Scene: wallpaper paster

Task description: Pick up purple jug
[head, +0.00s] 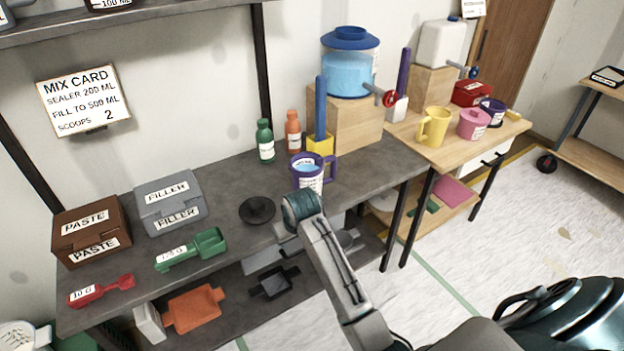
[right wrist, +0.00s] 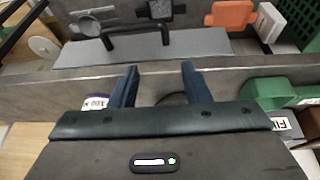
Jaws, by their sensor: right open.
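The purple jug (head: 308,174), with a purple rim and handle, a pale labelled body and light blue contents, stands upright on the dark bench in the head view. In the right wrist view a small labelled part of it shows (right wrist: 97,102) left of the fingers, partly covered by my gripper. My right gripper (right wrist: 160,85) is open with nothing between its fingers. In the head view my right arm reaches the bench's front edge just below the jug and hides the fingers. My left gripper is not in view.
Green and orange bottles (head: 265,142) and a yellow holder (head: 320,145) stand behind the jug. A black round disc (head: 257,210) lies to its left, then a green scoop (head: 195,250) and the filler box (head: 170,200). The blue-lidded tank (head: 349,65) stands behind right.

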